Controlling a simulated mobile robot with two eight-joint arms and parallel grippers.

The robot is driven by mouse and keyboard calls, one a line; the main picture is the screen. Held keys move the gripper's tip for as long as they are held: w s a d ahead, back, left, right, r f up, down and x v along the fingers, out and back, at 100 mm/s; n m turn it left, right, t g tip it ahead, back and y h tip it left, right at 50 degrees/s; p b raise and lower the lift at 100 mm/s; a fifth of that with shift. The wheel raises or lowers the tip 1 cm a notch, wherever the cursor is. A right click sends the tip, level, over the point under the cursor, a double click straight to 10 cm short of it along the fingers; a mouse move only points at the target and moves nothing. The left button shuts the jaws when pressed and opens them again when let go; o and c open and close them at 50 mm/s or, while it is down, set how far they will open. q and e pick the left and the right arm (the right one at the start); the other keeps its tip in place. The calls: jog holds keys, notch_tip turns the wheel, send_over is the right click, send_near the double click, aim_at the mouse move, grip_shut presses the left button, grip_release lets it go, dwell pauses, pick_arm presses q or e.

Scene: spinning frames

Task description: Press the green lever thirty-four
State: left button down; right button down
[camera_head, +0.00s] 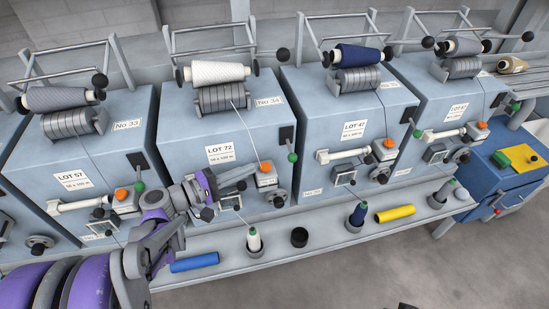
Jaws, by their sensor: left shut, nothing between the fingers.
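The green lever of machine thirty-four (292,157) is a small green knob under a dark plate on the right of the front of the machine marked No 34 (200,122). My left gripper (243,173) is shut and empty. In the picture it lies in front of the lower part of that machine, left of and a little below the green knob, with a gap between them. It covers part of the machine's lower front, near an orange button (266,166).
Similar machines with green levers stand on both sides, one with its knob at left (139,187). The shelf (290,250) below carries a blue tube (195,262), a white cone (254,240), a dark cup (299,237) and a yellow tube (395,213).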

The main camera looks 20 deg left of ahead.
aim_at(292, 158)
pick_arm(q)
jog(key=x, duration=1)
jog(key=shift+s+d+r+n+g+p, duration=0.1)
jog(key=shift+r+n+g+p, duration=0.25)
jog(key=shift+n, duration=0.25)
jog(key=shift+s+d+r+n+g+p, duration=0.15)
jog(key=shift+r+n+g+p, duration=0.1)
jog(key=shift+n+p, duration=0.25)
dwell(0.3)
jog(key=shift+r+n+g+p, duration=0.3)
jog(key=shift+r+n+p, duration=0.05)
jog(key=shift+n, duration=0.4)
jog(key=shift+r+n+g+p, duration=0.3)
jog(key=shift+r+n+p, duration=0.05)
jog(key=shift+n, duration=0.4)
jog(key=shift+r+n, duration=0.15)
jog(key=shift+n, duration=0.15)
jog(key=shift+r+p, duration=0.3)
jog(key=shift+p, duration=0.05)
dwell(1.5)
jog(key=shift+s+a, duration=0.1)
jog(key=shift+a, duration=0.05)
dwell(0.6)
